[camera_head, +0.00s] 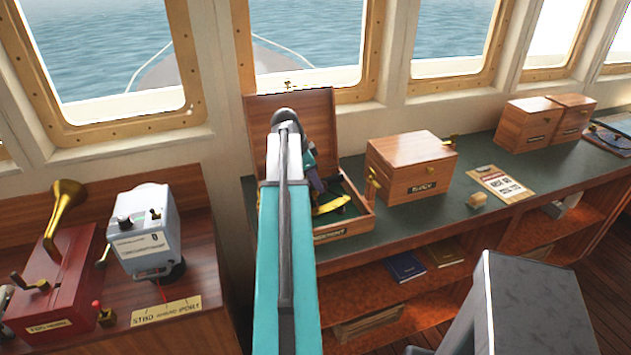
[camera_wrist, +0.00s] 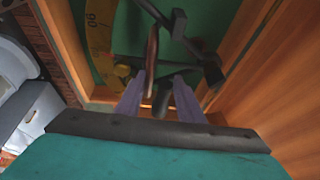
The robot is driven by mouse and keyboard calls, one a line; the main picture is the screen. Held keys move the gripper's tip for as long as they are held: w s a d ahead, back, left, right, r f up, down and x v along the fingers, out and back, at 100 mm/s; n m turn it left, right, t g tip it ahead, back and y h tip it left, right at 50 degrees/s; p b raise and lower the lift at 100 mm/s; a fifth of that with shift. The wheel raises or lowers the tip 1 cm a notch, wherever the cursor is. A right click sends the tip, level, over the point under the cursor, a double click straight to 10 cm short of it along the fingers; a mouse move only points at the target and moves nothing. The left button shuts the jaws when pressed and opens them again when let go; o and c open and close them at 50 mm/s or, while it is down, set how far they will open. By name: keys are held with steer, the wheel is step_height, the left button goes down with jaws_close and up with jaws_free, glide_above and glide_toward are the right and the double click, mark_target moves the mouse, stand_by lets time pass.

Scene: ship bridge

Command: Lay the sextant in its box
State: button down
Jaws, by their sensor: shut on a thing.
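The sextant box (camera_head: 358,222) stands open on the green counter, its lid raised at the back. The sextant (camera_head: 333,205) shows in the head view as a yellow arc within the box outline, partly hidden by my arm and gripper. In the wrist view my gripper (camera_wrist: 160,86) is shut on the sextant, whose scaled yellow arc (camera_wrist: 99,38) lies to the left and whose dark arms reach to the upper right. The box's wooden wall (camera_wrist: 62,42) and green lining surround it there. I cannot tell whether the sextant touches the lining. My gripper (camera_head: 316,178) points down into the box.
A closed wooden box (camera_head: 410,165) with brass fittings stands close to the right of the sextant box. A clipboard (camera_head: 500,184) and a small wooden block (camera_head: 477,201) lie further right. A grey-white instrument (camera_head: 145,232) and a red one (camera_head: 55,280) stand on the left console.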

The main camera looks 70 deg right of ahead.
steer(key=shift+f+b, duration=0.4)
steer(key=shift+f, duration=0.3)
stand_by(1.3)
stand_by(0.3)
steer(key=c, duration=1.1)
jaws_free()
steer(key=shift+f, duration=0.1)
steer(key=shift+b+v, duration=1.65)
steer(key=shift+v, duration=5.35)
steer(key=shift+s, duration=0.1)
